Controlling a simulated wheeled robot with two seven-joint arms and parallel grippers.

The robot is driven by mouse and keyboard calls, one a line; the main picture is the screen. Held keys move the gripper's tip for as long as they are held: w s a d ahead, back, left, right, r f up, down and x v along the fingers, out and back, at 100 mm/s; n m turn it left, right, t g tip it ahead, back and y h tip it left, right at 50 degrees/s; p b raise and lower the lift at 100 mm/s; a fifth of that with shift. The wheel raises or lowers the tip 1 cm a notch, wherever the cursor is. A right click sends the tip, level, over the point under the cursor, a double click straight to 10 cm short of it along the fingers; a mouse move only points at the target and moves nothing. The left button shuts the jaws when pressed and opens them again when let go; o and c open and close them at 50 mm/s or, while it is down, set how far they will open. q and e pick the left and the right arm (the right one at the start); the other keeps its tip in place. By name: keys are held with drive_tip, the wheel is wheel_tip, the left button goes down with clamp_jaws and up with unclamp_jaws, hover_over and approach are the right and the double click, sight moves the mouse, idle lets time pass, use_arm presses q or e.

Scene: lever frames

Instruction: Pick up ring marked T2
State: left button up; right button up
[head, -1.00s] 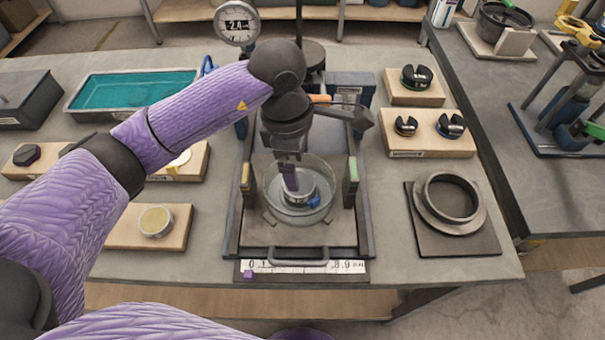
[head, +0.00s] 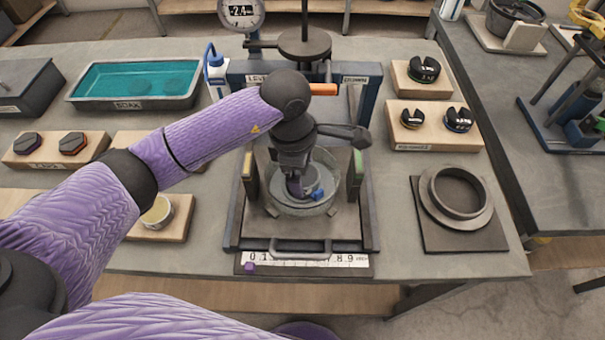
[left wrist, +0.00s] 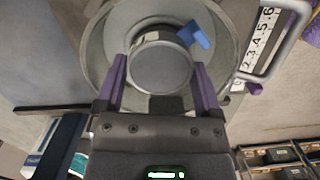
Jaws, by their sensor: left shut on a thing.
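A clear round bowl (head: 331,200) stands inside the dark frame at the middle of the bench. In it sits a round grey ring-like piece (head: 316,178) with a blue tab (head: 317,195); no T2 mark is legible on it. My left gripper (head: 297,190) reaches down into the bowl. In the left wrist view its two purple fingers (left wrist: 159,70) lie on opposite sides of the round grey piece (left wrist: 161,66), shut on it. The blue tab (left wrist: 194,35) sticks out beyond the fingers. The right gripper is not in view.
The frame's posts and handle (head: 300,246) surround the bowl closely. A flanged ring on a dark plate (head: 465,238) stands to the right. Wooden blocks with black slotted weights (head: 423,68) are at the back right. A teal soak tray (head: 133,101) is at the back left.

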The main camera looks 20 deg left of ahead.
use_arm(q)
wheel_tip(320, 180, up, 9)
drive_tip(key=shift+p, duration=1)
drive_tip(key=s+a+r+m+g+y, duration=0.1)
drive_tip(key=s+a+r+m+g, duration=0.2)
drive_tip(key=m, duration=1.6)
drive_tip(key=s+d+r+m+t+y, duration=0.1)
drive_tip(key=s+d+r+m+t, duration=0.1)
drive_tip(key=d+r+m, duration=0.6)
drive_tip(key=w+d+f+m, duration=0.2)
drive_tip(key=d+f+m, duration=0.2)
drive_tip(key=s+a+r+n, duration=0.2)
drive_tip(key=a+r+n, duration=0.4)
drive_tip(key=n, duration=0.2)
drive_tip(key=w+d+n, duration=0.4)
drive_tip(key=d+n, duration=0.1)
drive_tip(key=d, duration=0.2)
hover_over(309, 182)
wheel_tip(309, 182, down, 6)
drive_tip(key=s+a+f+m, duration=0.1)
drive_tip(key=s+a+f, duration=0.1)
drive_tip(key=a+f, duration=0.2)
drive_tip(key=shift+s+a+f+g+h, duration=0.15)
drive_tip(key=shift+a+g+h, duration=0.15)
drive_tip(key=shift+a, duration=0.3)
